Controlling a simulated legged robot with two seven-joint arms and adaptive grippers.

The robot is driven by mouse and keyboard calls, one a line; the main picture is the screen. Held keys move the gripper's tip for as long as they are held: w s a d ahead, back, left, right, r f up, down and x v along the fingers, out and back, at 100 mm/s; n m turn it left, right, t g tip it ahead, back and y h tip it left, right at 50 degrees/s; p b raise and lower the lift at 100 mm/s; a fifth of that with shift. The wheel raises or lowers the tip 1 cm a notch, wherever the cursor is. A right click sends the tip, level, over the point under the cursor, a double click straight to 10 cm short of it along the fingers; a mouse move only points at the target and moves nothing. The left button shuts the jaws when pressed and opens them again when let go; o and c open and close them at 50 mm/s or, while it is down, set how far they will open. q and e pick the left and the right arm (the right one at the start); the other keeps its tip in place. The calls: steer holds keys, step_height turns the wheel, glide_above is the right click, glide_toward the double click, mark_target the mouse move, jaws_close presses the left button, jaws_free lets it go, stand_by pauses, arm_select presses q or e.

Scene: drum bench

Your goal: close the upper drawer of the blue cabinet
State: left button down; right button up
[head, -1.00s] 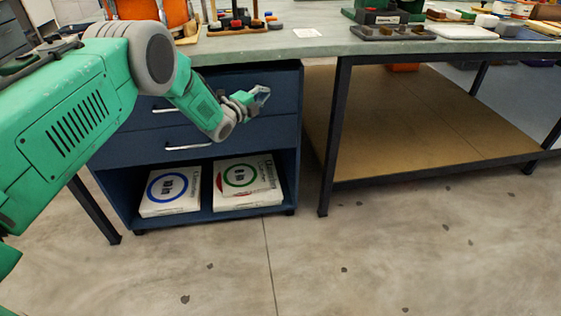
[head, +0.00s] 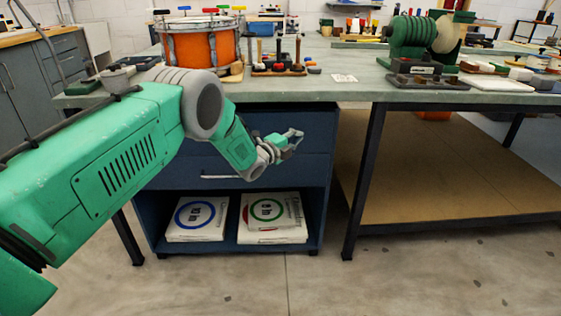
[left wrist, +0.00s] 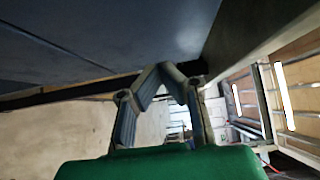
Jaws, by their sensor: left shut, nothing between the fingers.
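The blue cabinet (head: 325,195) stands under the bench. Its upper drawer (head: 310,120) is just below the bench top, with its left part and handle hidden behind my arm. I cannot tell how far out it stands. The lower drawer (head: 310,168) shows its handle (head: 220,177). My left gripper (head: 297,134) is shut and empty, in front of the upper drawer's right part; contact cannot be told. In the left wrist view the gripper's fingers (left wrist: 172,70) stand close to a dark blue panel (left wrist: 120,30) with a seam. My right gripper is not in view.
White boxes (head: 272,212) lie in the cabinet's open bottom. The bench top (head: 350,90) overhangs the cabinet and carries an orange drum (head: 205,45) and tools. A dark bench leg (head: 365,180) stands to the right. The floor in front is clear.

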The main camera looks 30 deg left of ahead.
arm_select(q)
steer(key=d+p+v, duration=0.1)
steer(key=p+v, duration=0.3)
steer(key=v, duration=0.6)
steer(key=s+d+f+n+g+y+p, duration=0.1)
steer(key=s+d+f+n+g, duration=0.2)
steer(key=s, duration=0.4)
steer(key=s+d+f+n+g+y+p, duration=0.1)
steer(key=s+f+n+g+p, duration=0.1)
steer(key=s+f+n, duration=0.3)
steer(key=s+d+f+n+g+y+p, duration=0.1)
steer(key=s+d+f+n+g, duration=0.2)
steer(key=s, duration=0.5)
steer(key=s+d+n+g+y+p, duration=0.1)
steer(key=s+n+g, duration=0.7)
steer(key=s, duration=2.1)
steer(key=d+n+p, duration=0.1)
steer(key=p, duration=0.1)
steer(key=shift+d+g+p, duration=0.2)
steer(key=shift+g+p, duration=0.2)
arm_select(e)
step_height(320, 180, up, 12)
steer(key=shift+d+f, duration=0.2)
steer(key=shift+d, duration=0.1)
arm_select(q)
steer(key=shift+a, duration=0.1)
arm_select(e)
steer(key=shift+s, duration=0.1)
